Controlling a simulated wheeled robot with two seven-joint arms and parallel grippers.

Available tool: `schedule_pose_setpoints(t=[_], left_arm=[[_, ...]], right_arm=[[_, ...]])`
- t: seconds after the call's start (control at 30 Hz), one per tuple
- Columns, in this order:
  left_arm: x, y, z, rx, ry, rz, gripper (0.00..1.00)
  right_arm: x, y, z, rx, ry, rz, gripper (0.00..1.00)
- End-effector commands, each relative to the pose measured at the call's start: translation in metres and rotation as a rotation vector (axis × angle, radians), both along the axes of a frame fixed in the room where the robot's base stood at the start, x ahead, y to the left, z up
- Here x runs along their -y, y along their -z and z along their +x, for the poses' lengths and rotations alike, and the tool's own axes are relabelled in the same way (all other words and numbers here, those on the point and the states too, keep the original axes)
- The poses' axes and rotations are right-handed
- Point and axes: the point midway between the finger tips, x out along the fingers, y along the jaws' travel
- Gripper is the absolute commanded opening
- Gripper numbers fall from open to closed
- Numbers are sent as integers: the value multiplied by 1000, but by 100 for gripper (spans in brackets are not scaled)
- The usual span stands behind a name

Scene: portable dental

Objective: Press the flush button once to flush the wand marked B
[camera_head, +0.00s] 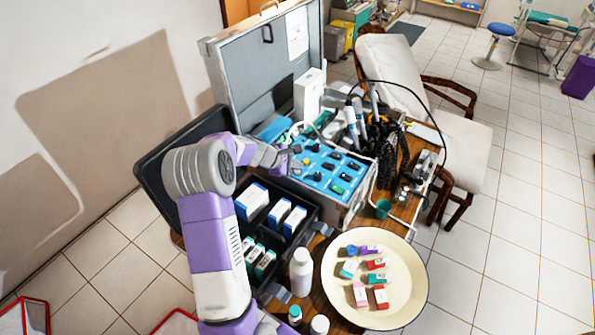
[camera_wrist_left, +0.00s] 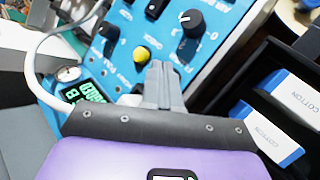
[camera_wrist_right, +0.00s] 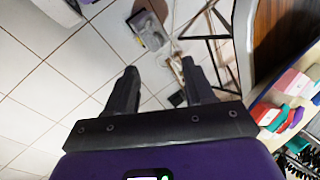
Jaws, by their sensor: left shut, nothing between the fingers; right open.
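The blue control panel (camera_head: 335,170) of the open dental case carries black knobs and buttons. A round yellow button (camera_wrist_left: 141,54) stands just beyond my left fingertips in the left wrist view. A pale round part (camera_wrist_left: 130,101) shows beside the fingers, partly covered. I cannot read which control is the flush button. My left gripper (camera_wrist_left: 157,70) is shut and empty over the panel; it also shows at the panel's left edge in the head view (camera_head: 297,157). Several wands (camera_head: 351,117) stand behind the panel; no B mark is legible. My right gripper (camera_wrist_right: 160,80) is open and empty, above the floor.
Black coiled hoses (camera_head: 388,155) hang to the right.

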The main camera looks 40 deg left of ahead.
Motion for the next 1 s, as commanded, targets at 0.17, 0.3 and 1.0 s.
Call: schedule_pose_setpoints(t=[0.17, 0.3, 1.0], left_arm=[[0, 3, 0, 0, 0, 0, 0], [0, 5, 0, 0, 0, 0, 0], [0, 3, 0, -1, 0, 0, 0]], right_arm=[[0, 3, 0, 0, 0, 0, 53], [0, 4, 0, 0, 0, 0, 53], [0, 3, 0, 0, 0, 0, 53]])
